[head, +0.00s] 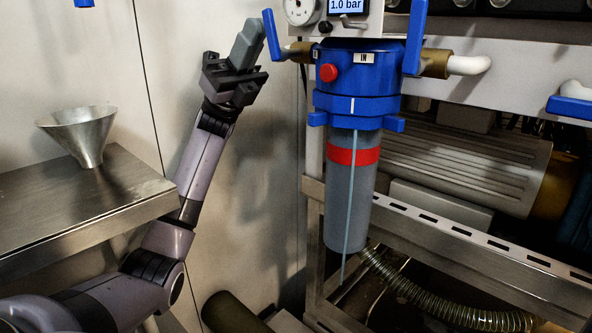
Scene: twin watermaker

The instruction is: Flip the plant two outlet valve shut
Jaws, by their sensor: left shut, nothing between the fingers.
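My left gripper (251,40) is shut and empty at the top centre-left. Its fingertips are close to the left side of an upright blue lever handle (271,36) on a brass valve; I cannot tell whether they touch. A second upright blue lever (415,38) stands on the brass valve to the right of the blue filter head (360,75). A third blue handle (570,108) lies nearly level at the right edge. No label shows which of these is the plant two outlet valve. My right gripper is not in view.
A clear filter bowl with a red band (354,157) hangs below the head, which has a red button (328,73). A gauge (300,10) and a display reading 1.0 bar (346,5) are above. A steel funnel (82,135) stands on the left bench (90,190).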

